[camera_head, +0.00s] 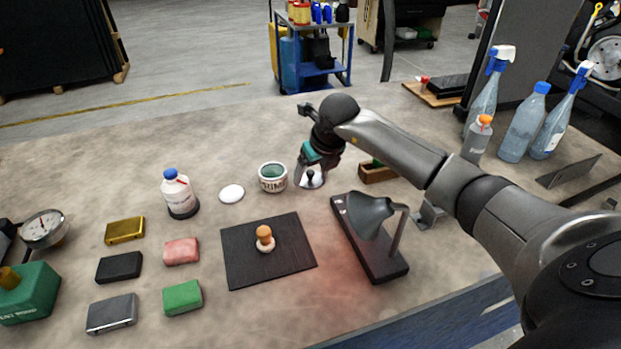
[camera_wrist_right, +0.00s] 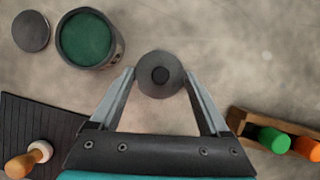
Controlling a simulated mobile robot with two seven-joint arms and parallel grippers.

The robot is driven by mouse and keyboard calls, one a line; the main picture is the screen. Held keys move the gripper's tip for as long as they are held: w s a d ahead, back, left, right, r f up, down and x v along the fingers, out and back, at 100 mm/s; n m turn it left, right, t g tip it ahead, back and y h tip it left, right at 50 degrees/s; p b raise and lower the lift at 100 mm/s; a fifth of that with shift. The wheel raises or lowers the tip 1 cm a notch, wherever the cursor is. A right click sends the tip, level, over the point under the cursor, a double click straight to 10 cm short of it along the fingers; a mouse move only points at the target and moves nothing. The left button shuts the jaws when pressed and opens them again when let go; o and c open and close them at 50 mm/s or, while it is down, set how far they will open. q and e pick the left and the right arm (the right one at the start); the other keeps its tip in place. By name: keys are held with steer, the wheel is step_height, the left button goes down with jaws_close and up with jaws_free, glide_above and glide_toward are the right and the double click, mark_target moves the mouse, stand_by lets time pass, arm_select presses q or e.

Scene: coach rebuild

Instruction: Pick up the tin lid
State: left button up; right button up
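The open tin (camera_head: 272,177) is white and dark green with lettering, and its green inside shows in the right wrist view (camera_wrist_right: 86,38). A round disc with a dark knob (camera_head: 311,181), which looks like the tin lid, lies right of the tin. In the right wrist view this disc (camera_wrist_right: 160,90) sits between my right fingertips. My right gripper (camera_wrist_right: 159,75) is open, pointing down, with a finger on either side of the disc and the knob clear of both. Whether the fingers touch the rim I cannot tell. My left gripper is out of view.
A plain flat disc (camera_head: 231,193) lies left of the tin. A black mat (camera_head: 240,265) with a wooden-knobbed stamp (camera_head: 265,238), a lamp on a dark base (camera_head: 385,260), a wooden box (camera_head: 378,173) and a white bottle (camera_head: 179,193) stand around. Spray bottles stand far right.

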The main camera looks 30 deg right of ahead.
steer(key=c, duration=0.8)
